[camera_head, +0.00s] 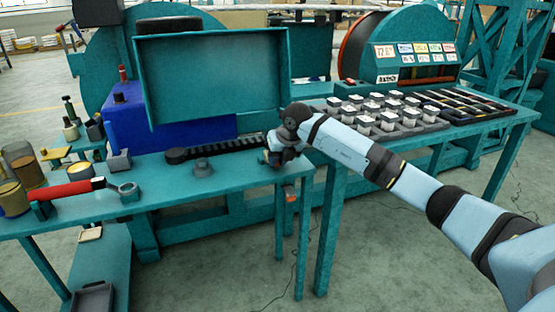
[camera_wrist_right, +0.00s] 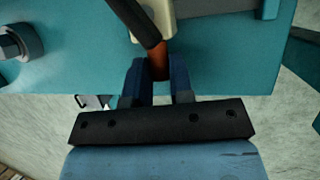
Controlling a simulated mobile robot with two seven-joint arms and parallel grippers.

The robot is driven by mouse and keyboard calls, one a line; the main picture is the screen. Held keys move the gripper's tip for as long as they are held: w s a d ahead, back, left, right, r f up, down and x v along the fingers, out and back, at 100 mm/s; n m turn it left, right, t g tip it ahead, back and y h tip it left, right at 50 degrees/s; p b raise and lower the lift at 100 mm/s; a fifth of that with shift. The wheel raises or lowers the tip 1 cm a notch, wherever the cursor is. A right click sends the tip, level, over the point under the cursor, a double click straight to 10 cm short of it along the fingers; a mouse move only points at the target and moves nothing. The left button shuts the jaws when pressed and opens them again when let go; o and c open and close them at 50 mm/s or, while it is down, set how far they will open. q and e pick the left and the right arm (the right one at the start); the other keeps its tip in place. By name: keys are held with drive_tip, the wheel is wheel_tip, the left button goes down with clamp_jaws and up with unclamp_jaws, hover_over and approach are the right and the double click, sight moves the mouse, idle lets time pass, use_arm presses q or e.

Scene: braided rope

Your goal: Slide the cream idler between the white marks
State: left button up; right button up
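In the right wrist view a cream block (camera_wrist_right: 157,18), which looks like the cream idler, sits at the edge of the teal table. An orange-brown peg (camera_wrist_right: 159,62) sticks out from it towards me, and a dark bar crosses over it. In the head view my right gripper (camera_head: 280,157) is at the table's front right corner and mostly hides the idler. I cannot make out the white marks. My left gripper is not in view.
A dark toothed strip (camera_head: 225,147) and a grey knob (camera_head: 203,168) are left of my gripper on the teal table (camera_head: 160,188). A raised teal panel (camera_head: 215,75) stands behind. A red-handled tool (camera_head: 72,190) lies at left. A rack of white-topped bobbins (camera_head: 385,112) is at right.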

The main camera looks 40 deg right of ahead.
sight(290, 166)
clamp_jaws()
drive_tip(key=shift+d, duration=0.2)
drive_tip(key=d, duration=0.1)
drive_tip(key=s+d+p, duration=0.1)
drive_tip(key=d, duration=0.1)
drive_tip(key=shift+d, duration=0.4)
drive_tip(key=shift+o, duration=2.2)
unclamp_jaws()
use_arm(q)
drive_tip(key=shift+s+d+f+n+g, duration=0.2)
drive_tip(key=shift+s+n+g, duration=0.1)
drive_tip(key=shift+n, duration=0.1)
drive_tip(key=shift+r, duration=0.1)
